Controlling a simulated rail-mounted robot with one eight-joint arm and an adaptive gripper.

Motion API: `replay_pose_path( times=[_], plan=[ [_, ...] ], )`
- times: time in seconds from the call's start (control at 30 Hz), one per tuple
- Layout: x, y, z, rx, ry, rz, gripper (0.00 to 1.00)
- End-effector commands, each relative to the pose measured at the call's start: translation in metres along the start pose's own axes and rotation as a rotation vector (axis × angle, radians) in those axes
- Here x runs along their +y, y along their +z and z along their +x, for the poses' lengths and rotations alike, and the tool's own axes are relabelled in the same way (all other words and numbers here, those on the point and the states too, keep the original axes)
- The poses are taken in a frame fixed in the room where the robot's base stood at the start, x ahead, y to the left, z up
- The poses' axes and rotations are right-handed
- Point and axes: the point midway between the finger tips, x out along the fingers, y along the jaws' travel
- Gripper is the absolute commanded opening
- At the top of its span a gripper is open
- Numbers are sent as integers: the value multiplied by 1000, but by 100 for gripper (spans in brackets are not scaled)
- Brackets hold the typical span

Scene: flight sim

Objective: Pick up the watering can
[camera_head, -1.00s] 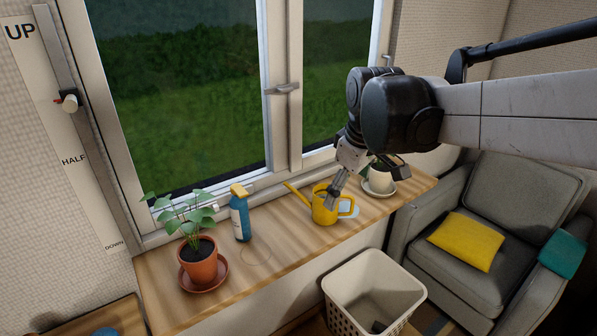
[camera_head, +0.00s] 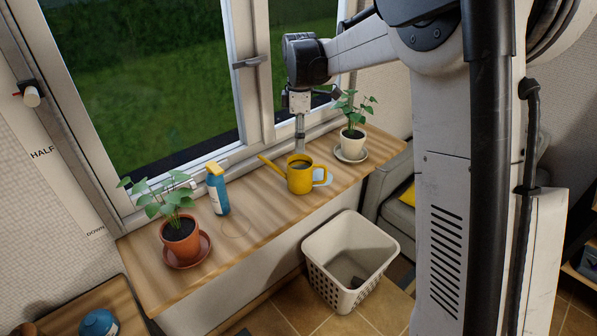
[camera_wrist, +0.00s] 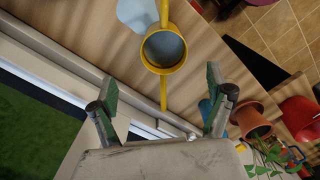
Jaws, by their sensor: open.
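The yellow watering can (camera_head: 300,180) stands upright on the wooden sill shelf, its spout pointing left and its handle right. The wrist view shows its open round top (camera_wrist: 164,49), with the spout running down the picture between my fingers and the handle at the top edge. My gripper (camera_head: 300,138) points down just behind the can on the window side, apart or touching I cannot tell. In the wrist view my gripper (camera_wrist: 160,85) is open, fingers wide apart, with nothing held. The can's body lies beyond the fingertips.
A blue spray bottle (camera_head: 217,193) and a plant in a terracotta pot (camera_head: 181,240) stand left of the can. A plant in a white pot (camera_head: 352,141) stands close on its right. A light-blue flat item (camera_head: 323,178) lies beside the can. A white basket (camera_head: 350,250) stands below.

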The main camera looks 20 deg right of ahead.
Motion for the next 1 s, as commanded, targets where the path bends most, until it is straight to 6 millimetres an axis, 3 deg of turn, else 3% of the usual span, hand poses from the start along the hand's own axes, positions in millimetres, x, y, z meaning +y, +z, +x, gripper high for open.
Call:
replay_pose_path(
  times=[0.4, 0.73, 1.0],
  plan=[
    [0, 0, 67, 0, 0, 0, 85],
    [-2, 0, 91, 0, 0, 1, 85],
    [-7, -1, 126, 0, 0, 1, 85]
  ],
)
